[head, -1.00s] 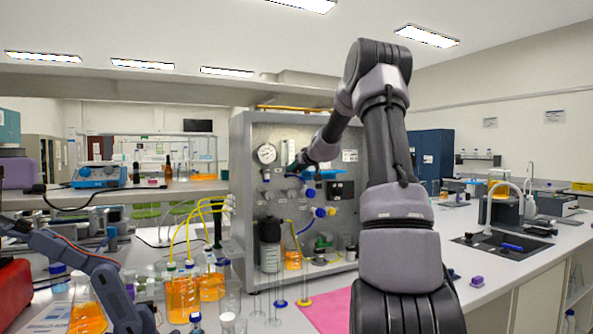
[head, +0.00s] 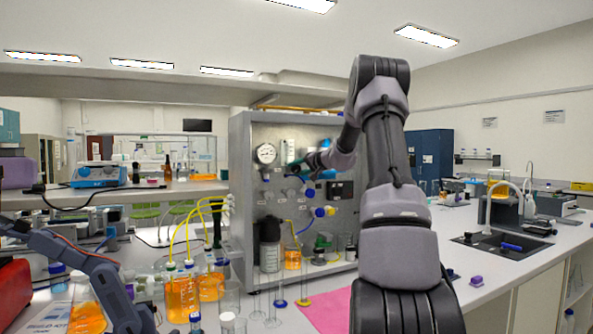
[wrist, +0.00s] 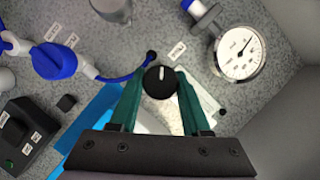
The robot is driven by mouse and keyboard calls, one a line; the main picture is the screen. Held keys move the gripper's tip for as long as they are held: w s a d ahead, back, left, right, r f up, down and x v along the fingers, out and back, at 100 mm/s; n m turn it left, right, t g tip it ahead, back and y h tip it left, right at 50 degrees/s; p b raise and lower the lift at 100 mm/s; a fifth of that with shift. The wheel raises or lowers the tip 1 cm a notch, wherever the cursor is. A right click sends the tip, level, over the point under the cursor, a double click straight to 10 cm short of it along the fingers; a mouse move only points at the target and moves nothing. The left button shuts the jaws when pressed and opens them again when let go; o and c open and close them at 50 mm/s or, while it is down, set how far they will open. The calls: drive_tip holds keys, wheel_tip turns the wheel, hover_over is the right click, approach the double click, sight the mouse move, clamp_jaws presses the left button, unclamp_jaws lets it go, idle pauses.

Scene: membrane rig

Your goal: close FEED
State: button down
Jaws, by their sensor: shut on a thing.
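My gripper (wrist: 160,85) has its two green fingers shut on a round black knob (wrist: 160,79) on the speckled panel in the wrist view. The knob has a white pointer line, close to upright in that picture. A small label (wrist: 177,50) sits beside it, too small to read, so I cannot tell whether this knob is FEED. In the head view my gripper (head: 297,167) is at the panel (head: 262,212), right of the round gauge (head: 266,153); the knob is hidden there. The gauge (wrist: 240,52) also shows in the wrist view.
A blue valve handle (wrist: 54,61) and a black box (wrist: 25,135) are left of the knob in the wrist view. Bottles stand on the rig's lower shelf. Orange-filled beakers (head: 180,298) stand at front left. A pink mat (head: 328,312) lies on the bench.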

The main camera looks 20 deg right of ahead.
drive_tip(key=m+y, duration=0.1)
drive_tip(key=m, duration=0.1)
drive_tip(key=m+t, duration=0.1)
drive_tip(key=m, duration=0.2)
drive_tip(key=shift+d+f+t+y, duration=0.1)
drive_tip(key=shift+f+t+y, duration=0.05)
drive_tip(key=shift+t+y, duration=0.2)
drive_tip(key=m+t, duration=0.1)
drive_tip(key=m, duration=0.2)
drive_tip(key=m+t, duration=0.1)
drive_tip(key=m, duration=0.2)
drive_tip(key=shift+f+m+t+y, duration=0.1)
drive_tip(key=shift+m+t+y, duration=0.15)
drive_tip(key=shift+m, duration=0.05)
drive_tip(key=m+t+h, duration=0.1)
drive_tip(key=m, duration=0.3)
drive_tip(key=m+t, duration=0.1)
drive_tip(key=m, duration=0.3)
drive_tip(key=shift+f+t+h, duration=0.1)
drive_tip(key=shift+t+h, duration=0.2)
drive_tip(key=shift+h, duration=0.1)
drive_tip(key=m+h, duration=0.2)
drive_tip(key=m, duration=0.2)
drive_tip(key=m+t+h, duration=0.1)
drive_tip(key=m+h, duration=0.1)
drive_tip(key=m, duration=0.3)
drive_tip(key=shift+a+h, duration=0.2)
drive_tip(key=shift+h, duration=0.2)
drive_tip(key=shift+m, duration=0.3)
